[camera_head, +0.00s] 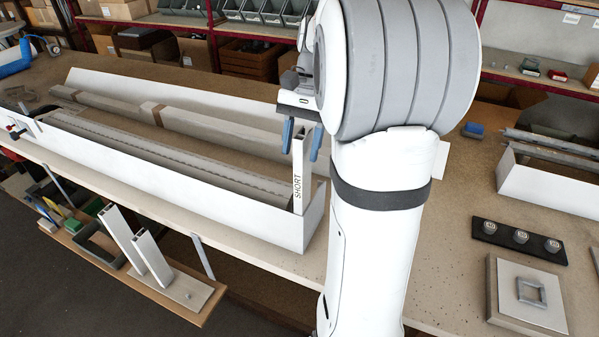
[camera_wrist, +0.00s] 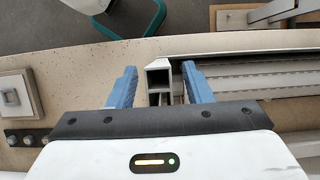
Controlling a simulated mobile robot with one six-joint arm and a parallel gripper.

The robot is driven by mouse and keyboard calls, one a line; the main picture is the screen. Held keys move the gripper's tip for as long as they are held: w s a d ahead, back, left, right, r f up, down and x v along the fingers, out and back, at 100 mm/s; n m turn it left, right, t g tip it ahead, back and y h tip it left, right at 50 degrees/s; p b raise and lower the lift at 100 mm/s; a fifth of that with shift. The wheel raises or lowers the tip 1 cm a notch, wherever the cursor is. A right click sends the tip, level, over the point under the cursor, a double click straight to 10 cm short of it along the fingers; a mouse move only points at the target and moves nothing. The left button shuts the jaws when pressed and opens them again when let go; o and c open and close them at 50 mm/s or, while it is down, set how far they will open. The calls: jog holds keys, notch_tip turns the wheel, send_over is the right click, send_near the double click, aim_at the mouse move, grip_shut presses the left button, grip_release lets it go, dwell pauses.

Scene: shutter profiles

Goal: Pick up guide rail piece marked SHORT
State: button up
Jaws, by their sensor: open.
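The guide rail piece marked SHORT (camera_head: 298,178) is a white upright profile at the right end of the long white tray (camera_head: 180,172). Its lettering runs vertically and faces the head camera. In the wrist view its hollow square top (camera_wrist: 159,76) shows between the fingers. My gripper (camera_head: 302,140) points down over the piece, with its two blue fingers apart on either side of its top. In the wrist view my gripper (camera_wrist: 160,88) is open, with gaps visible between the piece and each finger. The piece's lower end is hidden by the tray wall.
Long profiles (camera_head: 150,137) lie inside the tray. Two upright white profiles (camera_head: 152,257) stand on a lower wooden board at the front. To the right are a black strip with round pieces (camera_head: 520,237), a square plate (camera_head: 530,290) and another white tray (camera_head: 545,186).

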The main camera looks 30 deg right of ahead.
jog(key=shift+s+a+f, duration=0.1)
jog(key=shift+a+f, duration=0.05)
jog(key=shift+f, duration=0.3)
grip_shut()
dwell(0.3)
